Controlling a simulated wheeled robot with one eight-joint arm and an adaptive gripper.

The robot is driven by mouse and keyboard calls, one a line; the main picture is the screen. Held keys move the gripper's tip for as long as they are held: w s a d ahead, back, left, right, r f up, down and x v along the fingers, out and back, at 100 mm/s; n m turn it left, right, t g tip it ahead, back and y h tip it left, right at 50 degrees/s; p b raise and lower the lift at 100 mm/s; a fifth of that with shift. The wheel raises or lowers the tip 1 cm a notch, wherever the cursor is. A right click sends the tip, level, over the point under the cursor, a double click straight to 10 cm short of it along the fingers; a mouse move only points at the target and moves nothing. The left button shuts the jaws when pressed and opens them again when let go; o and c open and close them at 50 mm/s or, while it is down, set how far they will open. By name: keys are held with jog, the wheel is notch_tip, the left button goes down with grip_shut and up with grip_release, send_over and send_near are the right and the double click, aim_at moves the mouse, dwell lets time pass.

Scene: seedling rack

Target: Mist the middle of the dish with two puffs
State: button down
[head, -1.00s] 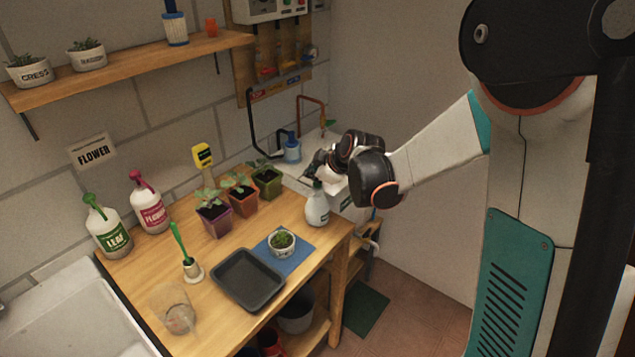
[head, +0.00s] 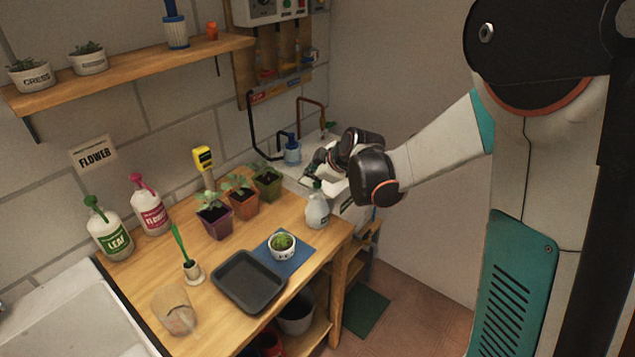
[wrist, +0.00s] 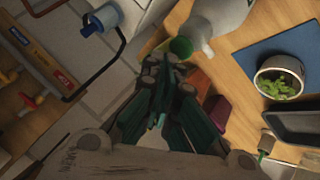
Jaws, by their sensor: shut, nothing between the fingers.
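The dish is a small white round pot (head: 283,253) with green sprouts, standing on a blue mat (head: 298,238) near the table's right front edge. It also shows at the right of the wrist view (wrist: 262,82). A white spray bottle (head: 317,213) with a green part at its top stands upright on the table behind the mat; in the wrist view its body (wrist: 225,15) is at the top. My gripper (head: 312,172) is above and behind the bottle in the head view. In the wrist view my gripper (wrist: 158,118) is shut and empty, its fingertips apart from the bottle.
A dark tray (head: 248,281) lies left of the mat. Several potted seedlings (head: 241,203) stand behind.

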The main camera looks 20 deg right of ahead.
aim_at(315, 184)
jog(key=shift+r+p, duration=1.95)
jog(key=shift+r, duration=0.95)
